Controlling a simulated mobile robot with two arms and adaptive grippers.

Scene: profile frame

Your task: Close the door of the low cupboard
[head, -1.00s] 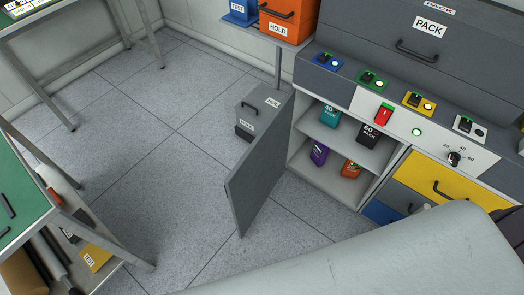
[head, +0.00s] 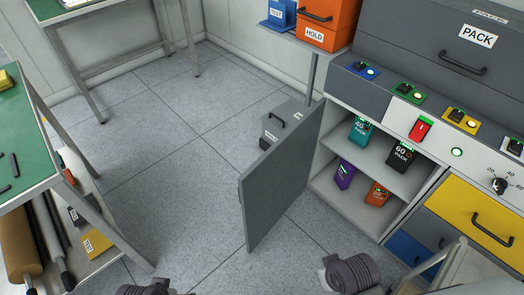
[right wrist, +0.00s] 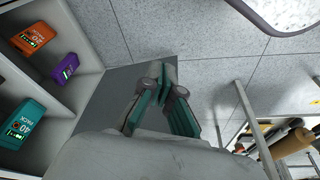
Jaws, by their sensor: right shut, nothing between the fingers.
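The low cupboard (head: 340,210) stands at the right in the head view with its front open. Its grey door (head: 285,180) stands wide open, out over the floor. Several packs, such as a teal one (head: 361,130) and an orange one (head: 377,194), sit on its two shelf levels. In the right wrist view, my right gripper (right wrist: 164,82) is shut and empty, in front of the dark grey door panel (right wrist: 112,88). I cannot tell whether it touches the door. The fingers of my left gripper are not in view.
A grey box (head: 290,120) stands on the floor behind the door. Yellow (head: 455,215) and blue drawers are right of the opening. A green-topped trolley (head: 30,130) stands at the left. The floor between trolley and door is clear.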

